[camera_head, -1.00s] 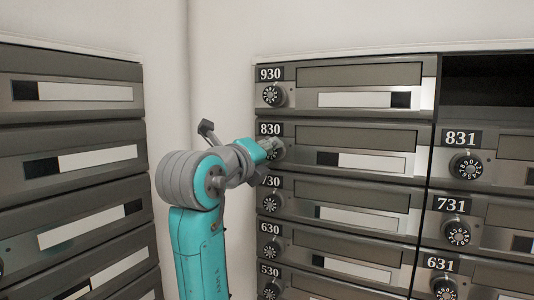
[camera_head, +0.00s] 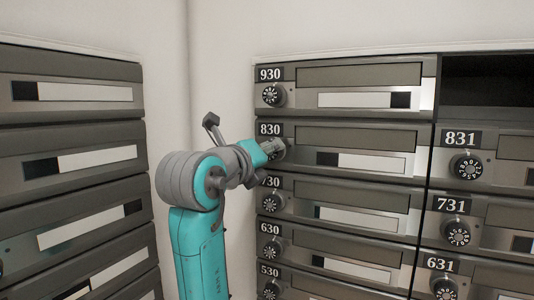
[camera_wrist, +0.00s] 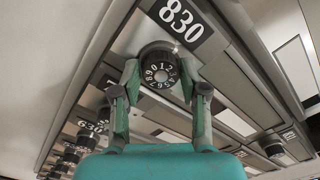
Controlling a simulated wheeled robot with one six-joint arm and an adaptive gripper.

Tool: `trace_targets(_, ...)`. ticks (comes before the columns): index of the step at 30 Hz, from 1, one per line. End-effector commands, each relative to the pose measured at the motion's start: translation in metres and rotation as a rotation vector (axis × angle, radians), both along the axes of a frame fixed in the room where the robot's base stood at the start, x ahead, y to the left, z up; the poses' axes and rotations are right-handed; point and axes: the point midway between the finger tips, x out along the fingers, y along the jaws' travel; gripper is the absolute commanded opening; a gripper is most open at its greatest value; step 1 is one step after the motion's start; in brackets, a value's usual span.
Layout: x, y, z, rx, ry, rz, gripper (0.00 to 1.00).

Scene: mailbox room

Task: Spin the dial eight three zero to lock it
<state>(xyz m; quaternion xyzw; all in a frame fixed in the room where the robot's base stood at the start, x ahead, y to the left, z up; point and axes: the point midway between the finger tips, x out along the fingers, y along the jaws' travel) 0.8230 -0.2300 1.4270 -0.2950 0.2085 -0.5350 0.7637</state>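The 830 mailbox door (camera_head: 345,138) is closed in the head view, in the left column between 930 and 730. Its round black dial with white digits (camera_wrist: 160,72) shows in the wrist view below the 830 label (camera_wrist: 176,18); the 0 and 1 are near the top of the dial. My gripper (camera_wrist: 160,76) has one finger on each side of this dial, and the fingertips appear to press on its rim. In the head view my gripper (camera_head: 273,150) covers most of the dial.
Other closed boxes surround it: 930 (camera_head: 360,75) above, 730 (camera_head: 355,195) below, 831 (camera_head: 505,146) to the right, each with a dial. An open dark compartment (camera_head: 488,78) is at top right. Another bank of mailboxes (camera_head: 75,165) stands at left.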

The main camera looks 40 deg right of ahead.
Motion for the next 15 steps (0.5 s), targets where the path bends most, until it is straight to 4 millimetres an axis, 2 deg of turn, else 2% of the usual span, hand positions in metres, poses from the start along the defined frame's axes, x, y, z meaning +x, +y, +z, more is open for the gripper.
trace_targets(2, 0.0, 0.0, 0.0, -0.001, 0.0, 0.001, 0.64)
trace_targets(11, 0.0, 0.001, 0.001, -0.002, -0.001, 0.001, 0.64)
trace_targets(15, -0.003, 0.01, 0.001, -0.003, -0.001, 0.002, 0.64)
